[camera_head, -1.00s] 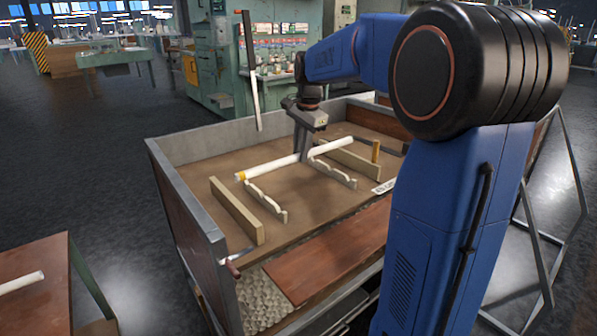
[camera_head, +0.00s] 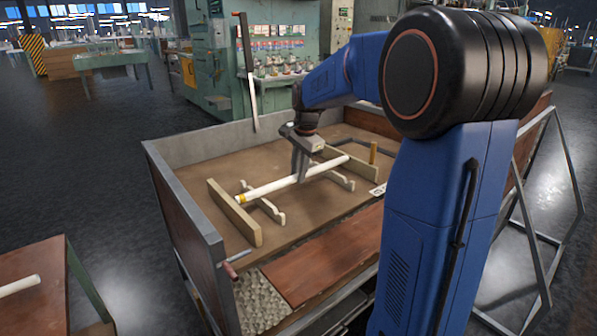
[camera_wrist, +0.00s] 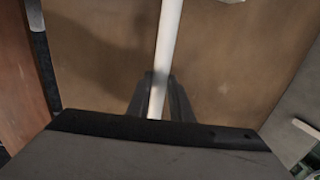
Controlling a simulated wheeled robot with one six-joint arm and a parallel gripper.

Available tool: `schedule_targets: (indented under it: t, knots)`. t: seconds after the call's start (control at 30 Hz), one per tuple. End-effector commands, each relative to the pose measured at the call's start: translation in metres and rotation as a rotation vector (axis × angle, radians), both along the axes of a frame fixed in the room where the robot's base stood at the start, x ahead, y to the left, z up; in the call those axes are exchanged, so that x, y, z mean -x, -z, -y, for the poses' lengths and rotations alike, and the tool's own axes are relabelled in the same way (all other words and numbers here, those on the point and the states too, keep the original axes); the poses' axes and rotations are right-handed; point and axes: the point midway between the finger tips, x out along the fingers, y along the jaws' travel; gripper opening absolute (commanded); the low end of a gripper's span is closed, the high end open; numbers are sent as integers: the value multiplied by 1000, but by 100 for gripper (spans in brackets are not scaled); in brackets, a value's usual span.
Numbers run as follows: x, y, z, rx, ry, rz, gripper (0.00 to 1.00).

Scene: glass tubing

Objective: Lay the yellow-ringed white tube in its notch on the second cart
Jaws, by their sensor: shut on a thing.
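The white tube (camera_head: 275,188) has a yellow ring (camera_head: 241,198) at its left end. My gripper (camera_head: 301,178) is shut on it right of its middle; the wrist view shows the tube (camera_wrist: 169,40) between both fingers (camera_wrist: 158,95). The tube crosses above two pale notched racks, the left rack (camera_head: 267,207) and the right rack (camera_head: 341,181), inside the cart (camera_head: 185,148). It looks low over them, about midway along their length. I cannot tell whether it touches them or sits in a notch.
Wooden bars (camera_head: 233,213) stand outside the racks, and a short wooden post (camera_head: 374,152) stands at the right. Another white tube (camera_head: 20,286) lies on a table at the lower left.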

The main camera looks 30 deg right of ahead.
Motion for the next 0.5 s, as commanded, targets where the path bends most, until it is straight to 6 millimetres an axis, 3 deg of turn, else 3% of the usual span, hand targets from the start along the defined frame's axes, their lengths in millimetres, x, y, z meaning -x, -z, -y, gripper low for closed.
schedule_targets:
  t: [0.47,0.5]
  knots:
    - [0,9,0,0,0,0,0]
    - [0,9,0,0,0,0,27]
